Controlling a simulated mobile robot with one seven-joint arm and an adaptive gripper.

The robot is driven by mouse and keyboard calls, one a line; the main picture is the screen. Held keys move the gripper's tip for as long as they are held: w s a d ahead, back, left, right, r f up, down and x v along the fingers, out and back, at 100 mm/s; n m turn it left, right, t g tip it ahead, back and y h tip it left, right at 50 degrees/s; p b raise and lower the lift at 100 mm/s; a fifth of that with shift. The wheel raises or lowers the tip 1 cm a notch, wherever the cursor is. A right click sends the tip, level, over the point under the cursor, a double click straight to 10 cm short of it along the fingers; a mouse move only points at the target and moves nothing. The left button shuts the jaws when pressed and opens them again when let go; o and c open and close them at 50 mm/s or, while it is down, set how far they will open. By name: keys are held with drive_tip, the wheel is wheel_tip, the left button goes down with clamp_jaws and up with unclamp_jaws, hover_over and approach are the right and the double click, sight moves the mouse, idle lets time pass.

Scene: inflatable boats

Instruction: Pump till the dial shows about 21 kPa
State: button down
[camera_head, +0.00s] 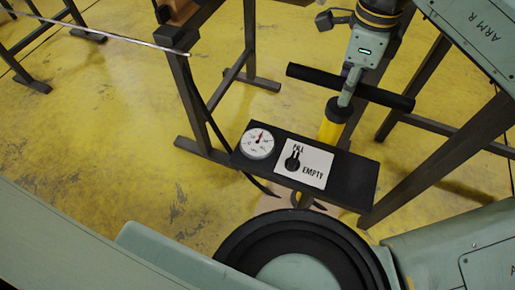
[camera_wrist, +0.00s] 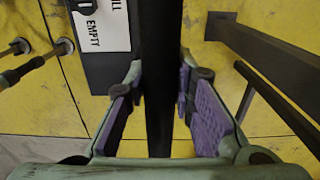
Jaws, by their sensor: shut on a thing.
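My gripper (camera_head: 346,90) is shut on the black crossbar handle (camera_head: 385,96) of the pump. In the wrist view the handle (camera_wrist: 161,85) runs between the purple finger pads of my gripper (camera_wrist: 163,100). The yellow pump barrel (camera_head: 329,130) with its black collar stands below the handle, behind the black panel. The handle is close above the collar. The round white dial (camera_head: 257,143) sits on the panel's left end. Its red needle points nearly straight up; the figures are too small to read. A black lever (camera_head: 292,162) on the white FILL/EMPTY plate points up towards FILL.
The black panel (camera_head: 357,180) lies in front of the pump. Dark trestle legs (camera_head: 191,103) stand to the left, and more dark beams (camera_head: 446,130) to the right. A thin dark hose (camera_head: 205,118) runs down by the left legs.

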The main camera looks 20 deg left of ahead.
idle(0.4)
wheel_tip(320, 180, up, 23)
drive_tip(key=p, duration=1.7)
wheel_tip(320, 180, down, 24)
drive_tip(key=b, duration=1.8)
drive_tip(key=shift+s+r, duration=0.1)
drive_tip(key=shift+s, duration=0.05)
drive_tip(key=shift+r, duration=0.4)
drive_tip(key=c, duration=1.2)
unclamp_jaws()
drive_tip(key=shift+r+p, duration=0.15)
drive_tip(key=shift+p, duration=0.15)
drive_tip(key=shift+r, duration=0.1)
